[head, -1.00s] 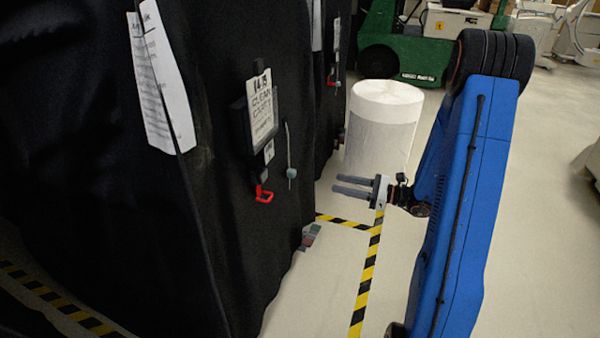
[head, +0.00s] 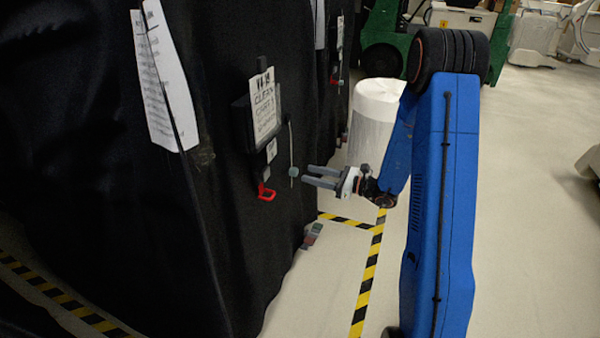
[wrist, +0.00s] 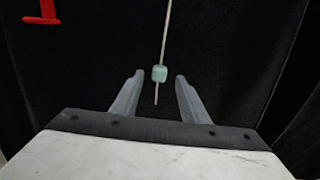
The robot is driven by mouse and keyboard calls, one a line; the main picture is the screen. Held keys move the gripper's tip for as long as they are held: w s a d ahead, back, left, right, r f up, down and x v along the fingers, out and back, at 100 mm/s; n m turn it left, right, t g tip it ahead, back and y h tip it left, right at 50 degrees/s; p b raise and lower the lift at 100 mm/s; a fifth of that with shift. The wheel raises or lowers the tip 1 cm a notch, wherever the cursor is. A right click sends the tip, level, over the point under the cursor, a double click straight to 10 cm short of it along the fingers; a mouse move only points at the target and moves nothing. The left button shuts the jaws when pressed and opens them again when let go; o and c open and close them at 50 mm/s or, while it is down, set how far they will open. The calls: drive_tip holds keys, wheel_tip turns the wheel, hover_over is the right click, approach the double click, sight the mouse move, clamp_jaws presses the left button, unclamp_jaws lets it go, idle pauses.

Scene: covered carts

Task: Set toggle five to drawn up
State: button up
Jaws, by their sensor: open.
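A small pale green toggle (head: 293,171) sits on a thin light cord that hangs down the black cart cover. In the wrist view the toggle (wrist: 159,74) is just beyond the fingertips and between their lines, with a short cord end below it. My gripper (head: 304,176) is open and empty, its fingers pointing left at the toggle. It also shows in the wrist view (wrist: 158,77), with the toggle apart from both fingers. No number is readable on the toggle.
A red hook (head: 266,192) hangs left of the cord, under a sign (head: 263,105) in a dark holder. The black cover (head: 230,230) fills the left. A white drum (head: 375,120) stands behind my gripper. Open floor (head: 540,200) lies to the right.

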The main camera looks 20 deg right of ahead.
sight(298, 171)
drive_tip(key=shift+x, duration=2.65)
